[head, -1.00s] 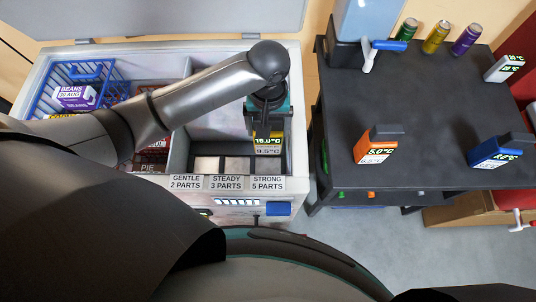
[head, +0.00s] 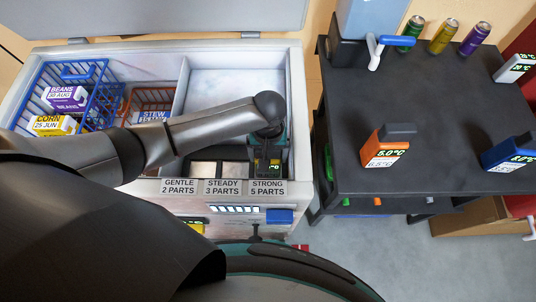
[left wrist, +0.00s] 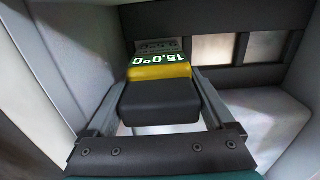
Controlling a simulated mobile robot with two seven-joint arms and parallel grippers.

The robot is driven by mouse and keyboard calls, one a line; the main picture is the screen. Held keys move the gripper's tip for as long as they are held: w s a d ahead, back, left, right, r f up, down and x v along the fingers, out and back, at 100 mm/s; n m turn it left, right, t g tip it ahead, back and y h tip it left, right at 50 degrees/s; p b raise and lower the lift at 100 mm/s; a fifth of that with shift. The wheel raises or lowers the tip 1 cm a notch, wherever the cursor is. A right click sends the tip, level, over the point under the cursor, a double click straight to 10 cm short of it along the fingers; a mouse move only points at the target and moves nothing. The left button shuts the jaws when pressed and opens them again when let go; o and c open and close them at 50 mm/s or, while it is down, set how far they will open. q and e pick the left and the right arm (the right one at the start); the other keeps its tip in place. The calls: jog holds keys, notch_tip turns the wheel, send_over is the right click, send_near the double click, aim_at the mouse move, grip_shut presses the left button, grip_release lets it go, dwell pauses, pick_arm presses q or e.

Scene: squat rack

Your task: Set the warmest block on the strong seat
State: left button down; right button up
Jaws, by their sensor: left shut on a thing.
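My left gripper (head: 268,152) is shut on the yellow block (left wrist: 160,71), gripping its black top (left wrist: 160,104); the block's display reads 15.0°C. In the head view it is low over the right end of the seat row, behind the STRONG 5 PARTS label (head: 268,187). Whether it touches the seat is hidden. The steady seat (head: 235,168) and gentle seat (head: 202,168) are empty. My right gripper is not in view.
The chest's side wall (head: 298,120) is close to my left gripper. Baskets with boxes, including a blue wire basket (head: 75,72), fill the chest's left side. The dark table (head: 440,110) carries cans and a dispenser (head: 365,25).

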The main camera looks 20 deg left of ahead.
pick_arm(q)
grip_release()
notch_tip(320, 180, up, 12)
jog(key=p, duration=0.4)
jog(key=shift+r+p, duration=0.1)
jog(key=shift+p, duration=0.2)
